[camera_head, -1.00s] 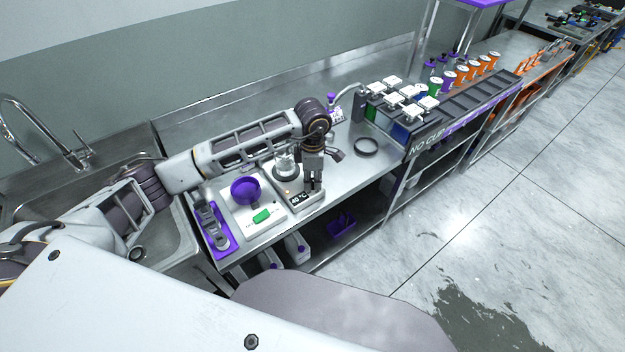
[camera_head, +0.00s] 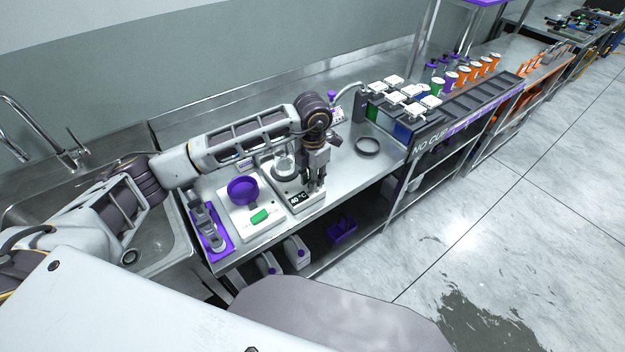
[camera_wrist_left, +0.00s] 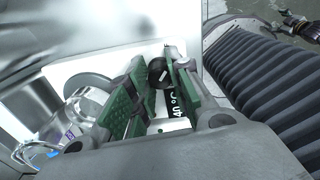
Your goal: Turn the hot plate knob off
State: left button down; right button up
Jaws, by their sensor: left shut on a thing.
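The hot plate (camera_head: 309,204) stands near the front edge of the steel counter, with a display reading about 40 °C on its front. A glass beaker (camera_head: 284,168) stands on its round heating top; it also shows in the left wrist view (camera_wrist_left: 84,104). My left gripper (camera_head: 317,187) points down over the front right of the hot plate. In the left wrist view, its green-padded fingers (camera_wrist_left: 153,98) are shut around the dark round knob (camera_wrist_left: 157,70), beside the display (camera_wrist_left: 173,103). The head view hides the knob behind the fingers.
Left of the hot plate is a white scale with a purple bowl (camera_head: 242,189) and a green item (camera_head: 259,216), then a purple tray (camera_head: 225,246). A dark ring (camera_head: 368,146) lies to the right. A sink (camera_head: 150,235) is at far left.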

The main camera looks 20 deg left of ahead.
pick_arm(q)
jog(key=shift+n, duration=0.7)
pick_arm(e)
jog(key=shift+w+f, duration=0.2)
jog(key=shift+w, duration=0.1)
jog(key=shift+d, duration=0.15)
pick_arm(q)
jog(key=c, duration=1.6)
grip_release()
jog(key=o, duration=0.3)
pick_arm(e)
jog(key=shift+s+d+f, duration=0.1)
jog(key=shift+s, duration=0.6)
pick_arm(q)
jog(key=shift+o, duration=0.2)
